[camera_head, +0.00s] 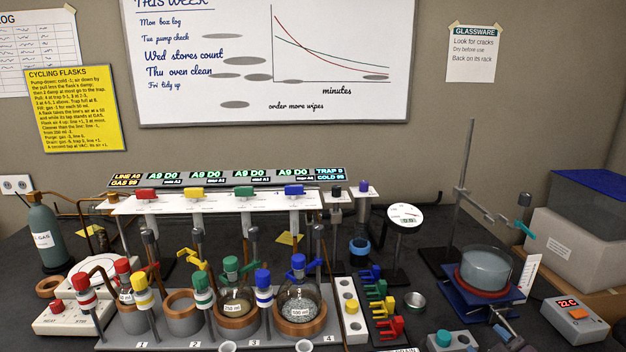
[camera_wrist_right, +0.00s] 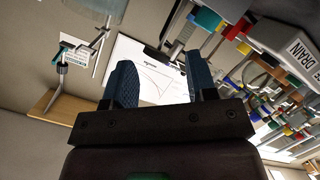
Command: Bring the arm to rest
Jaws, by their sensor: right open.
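My right gripper (camera_wrist_right: 158,78) shows in the right wrist view, with its two blue ridged fingers spread apart. Nothing is between them; the whiteboard shows through the gap far behind. Dark blue-grey parts at the lower right edge of the head view may be its fingertips, but I cannot tell for certain. The DRAIN label (camera_wrist_right: 302,52) appears tilted near the gripper in the wrist view. My left gripper is in neither view.
A rack with a green-topped flask (camera_head: 236,303) and a blue-topped flask (camera_head: 300,306) fills the middle of the bench.

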